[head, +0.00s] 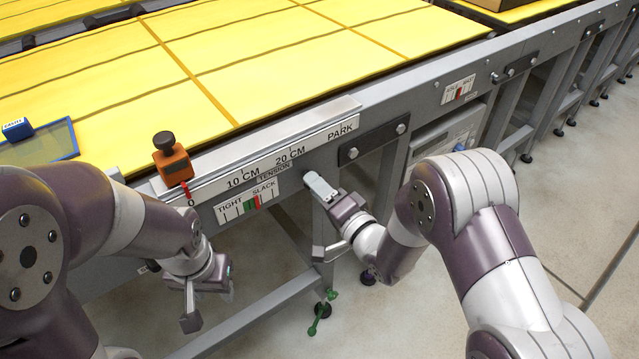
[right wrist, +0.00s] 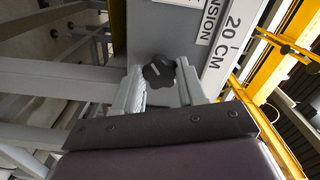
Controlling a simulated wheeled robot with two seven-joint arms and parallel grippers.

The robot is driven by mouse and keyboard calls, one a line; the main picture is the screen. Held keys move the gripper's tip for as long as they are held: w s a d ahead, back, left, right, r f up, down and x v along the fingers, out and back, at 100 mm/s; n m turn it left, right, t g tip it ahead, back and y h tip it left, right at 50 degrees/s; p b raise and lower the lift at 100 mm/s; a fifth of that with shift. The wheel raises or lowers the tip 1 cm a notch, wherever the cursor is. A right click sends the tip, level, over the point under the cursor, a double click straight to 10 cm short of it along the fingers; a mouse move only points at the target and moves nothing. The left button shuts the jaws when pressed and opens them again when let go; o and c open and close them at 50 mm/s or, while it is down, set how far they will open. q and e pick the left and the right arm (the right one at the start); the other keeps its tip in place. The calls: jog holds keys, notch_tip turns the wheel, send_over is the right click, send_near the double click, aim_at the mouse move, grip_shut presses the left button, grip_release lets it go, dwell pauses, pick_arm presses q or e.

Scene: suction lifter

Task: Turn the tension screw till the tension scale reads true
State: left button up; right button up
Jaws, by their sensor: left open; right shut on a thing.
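The tension screw is a black lobed knob (right wrist: 158,71) in the right wrist view, on the grey frame beside the lettered strip. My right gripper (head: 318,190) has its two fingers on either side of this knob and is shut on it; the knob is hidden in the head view. The tension scale (head: 246,205) is a white plate on the table's side, marked TIGHT at left and SLACK at right. It has a green band and a red mark, which appears at the band's right, slack-side edge. My left gripper (head: 211,301) is open and empty, low in front of the table.
An orange slider block (head: 173,163) with a dark knob stands at 0 on the ruler rail (head: 260,150). A blue-framed pane (head: 50,142) lies on the yellow tabletop at left. A second scale (head: 458,90) is further right.

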jog(key=shift+w+d+r+m+p, duration=0.1)
jog(key=shift+m+p, duration=2.3)
jog(key=shift+m, duration=2.55)
jog(key=shift+d+r+m+p, duration=0.1)
jog(key=shift+m+p, duration=2.25)
jog(key=shift+m, duration=2.6)
jog(key=o, duration=1.1)
jog(key=shift+c, duration=0.2)
